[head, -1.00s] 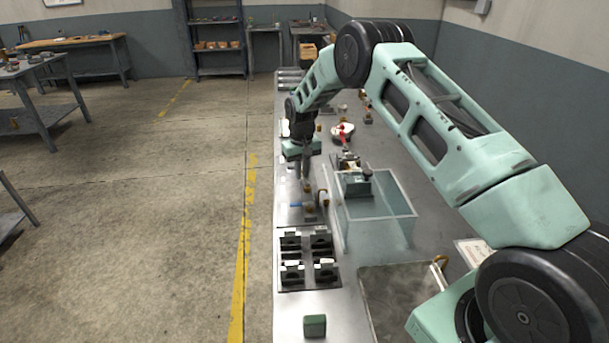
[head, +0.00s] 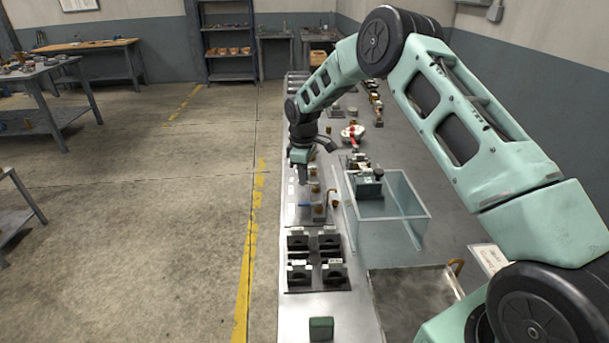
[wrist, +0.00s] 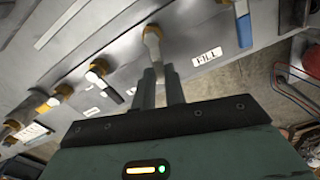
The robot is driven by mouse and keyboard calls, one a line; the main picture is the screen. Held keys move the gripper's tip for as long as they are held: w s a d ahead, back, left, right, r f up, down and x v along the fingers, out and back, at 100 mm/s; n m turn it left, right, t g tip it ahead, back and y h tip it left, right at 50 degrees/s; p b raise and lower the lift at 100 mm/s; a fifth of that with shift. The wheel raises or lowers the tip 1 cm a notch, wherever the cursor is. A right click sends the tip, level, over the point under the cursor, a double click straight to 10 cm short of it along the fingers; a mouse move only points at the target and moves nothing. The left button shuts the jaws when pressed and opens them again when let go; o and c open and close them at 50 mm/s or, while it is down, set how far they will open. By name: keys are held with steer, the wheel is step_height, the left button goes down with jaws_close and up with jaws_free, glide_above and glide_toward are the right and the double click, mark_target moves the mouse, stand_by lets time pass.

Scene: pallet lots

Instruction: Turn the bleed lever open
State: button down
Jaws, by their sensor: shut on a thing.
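In the wrist view a row of brass valves with levers runs across a grey panel (wrist: 120,42). The middle valve's pale lever (wrist: 154,52) points toward my gripper (wrist: 162,72), whose two dark fingers are shut around its end. A white label plate with dark marks (wrist: 207,56) is just right of it; I cannot read it for certain. In the head view my gripper (head: 303,180) points down at the panel on the bench's left side, and the lever in it is too small to make out.
A blue-handled valve (wrist: 243,28) is to the right, and a dark-handled valve (wrist: 98,76) to the left. On the bench, a clear-walled box (head: 415,215) stands right of the panel, with black holders (head: 318,262) and a green block (head: 321,328) nearer.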

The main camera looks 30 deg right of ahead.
steer(key=shift+s+a+r+n, duration=0.1)
steer(key=shift+s+a+n, duration=0.1)
steer(key=shift+n, duration=0.55)
steer(key=shift+s+a+n, duration=0.1)
steer(key=shift+s+n, duration=0.1)
steer(key=shift+n, duration=0.55)
steer(key=c, duration=1.5)
jaws_free()
steer(key=shift+s, duration=0.1)
steer(key=shift+o, duration=0.2)
steer(key=shift+r, duration=0.1)
step_height(320, 180, up, 17)
steer(key=b, duration=0.2)
steer(key=shift+b, duration=0.35)
